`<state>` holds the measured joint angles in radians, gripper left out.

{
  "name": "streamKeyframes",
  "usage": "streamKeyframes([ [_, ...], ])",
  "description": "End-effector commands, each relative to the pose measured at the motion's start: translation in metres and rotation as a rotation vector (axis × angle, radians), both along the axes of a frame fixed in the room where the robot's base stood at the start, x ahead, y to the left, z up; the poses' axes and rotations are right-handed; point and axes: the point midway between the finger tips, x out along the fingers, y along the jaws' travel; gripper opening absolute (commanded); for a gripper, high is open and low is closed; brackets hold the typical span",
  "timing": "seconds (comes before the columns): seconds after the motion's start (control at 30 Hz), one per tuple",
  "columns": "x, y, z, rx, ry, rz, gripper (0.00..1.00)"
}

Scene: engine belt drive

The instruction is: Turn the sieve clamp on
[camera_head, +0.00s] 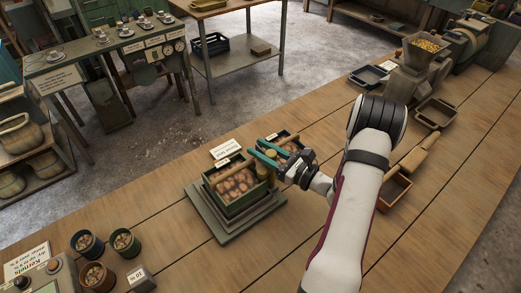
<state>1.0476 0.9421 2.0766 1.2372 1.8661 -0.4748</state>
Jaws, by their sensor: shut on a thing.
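A green sieve box (236,207) full of brown kernels sits on a stepped grey-green base (225,230) on the bench. A second dark box (287,141) of kernels, with a similar bar, is just behind my fingers.
Cups of kernels (93,275) and a control box (50,283) stand at the front left. Trays (436,113), a wooden roller (418,157) and a hopper machine (421,52) lie to the right. A white label card (226,149) stands behind the sieve. Bench left of the base is clear.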

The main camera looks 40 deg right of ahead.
Motion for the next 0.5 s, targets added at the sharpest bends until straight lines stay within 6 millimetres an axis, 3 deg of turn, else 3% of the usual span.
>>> streamKeyframes([
  [0.5,0.0006,-0.0073,-0.0003,0.001,0.001,-0.252,0.0],
])
